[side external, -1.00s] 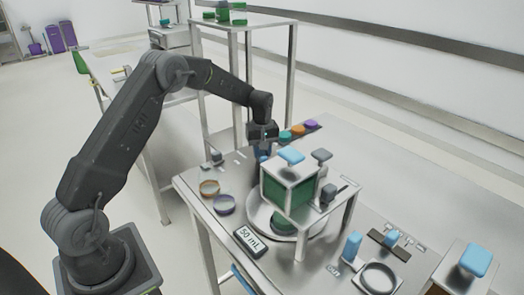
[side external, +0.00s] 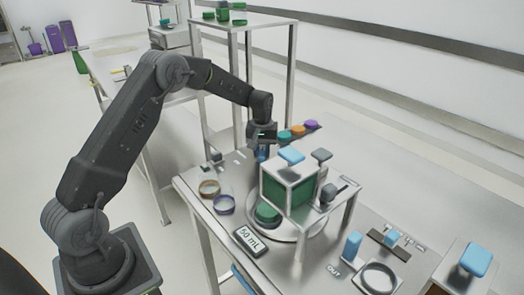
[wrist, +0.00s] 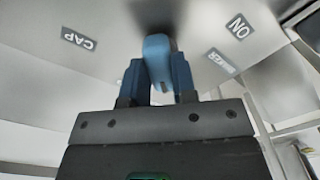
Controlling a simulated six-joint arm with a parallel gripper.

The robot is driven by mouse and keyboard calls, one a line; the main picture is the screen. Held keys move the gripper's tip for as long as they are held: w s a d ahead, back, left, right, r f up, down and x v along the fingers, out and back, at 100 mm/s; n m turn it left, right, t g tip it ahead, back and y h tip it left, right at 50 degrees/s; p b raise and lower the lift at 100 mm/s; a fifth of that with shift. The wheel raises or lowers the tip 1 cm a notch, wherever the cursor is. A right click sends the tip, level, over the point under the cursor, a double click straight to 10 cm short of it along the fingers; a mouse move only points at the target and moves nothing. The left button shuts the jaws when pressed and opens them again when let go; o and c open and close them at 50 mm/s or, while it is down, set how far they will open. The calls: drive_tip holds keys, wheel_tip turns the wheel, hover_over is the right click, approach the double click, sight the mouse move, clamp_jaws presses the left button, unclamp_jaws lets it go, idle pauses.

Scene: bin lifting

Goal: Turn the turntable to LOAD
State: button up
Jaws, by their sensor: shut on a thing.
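The turntable (side external: 308,230) is a pale round plate under a boxy frame on the metal bench. A green-topped round piece (side external: 267,212) sits on its left part. My gripper (side external: 262,147) points down at the bench's back left, behind the frame. It is shut on a blue handle (side external: 262,155), which also shows between the fingers in the wrist view (wrist: 157,55). The handle's foot is hard to make out. I cannot read a LOAD mark in either view.
The frame holds a green block (side external: 289,192) with a blue knob (side external: 291,155) above it, close to my gripper. Colored caps (side external: 298,131) line the back. CAP (wrist: 79,39) and NO (wrist: 239,27) labels show.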

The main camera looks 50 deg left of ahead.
sight(262, 152)
drive_tip(key=m, duration=0.4)
drive_tip(key=shift+m, duration=0.3)
drive_tip(key=m, duration=0.4)
drive_tip(key=shift+m, duration=0.3)
drive_tip(key=o, duration=0.9)
drive_tip(key=shift+r, duration=0.1)
wheel_tip(262, 152, up, 14)
drive_tip(key=shift+f, duration=0.15)
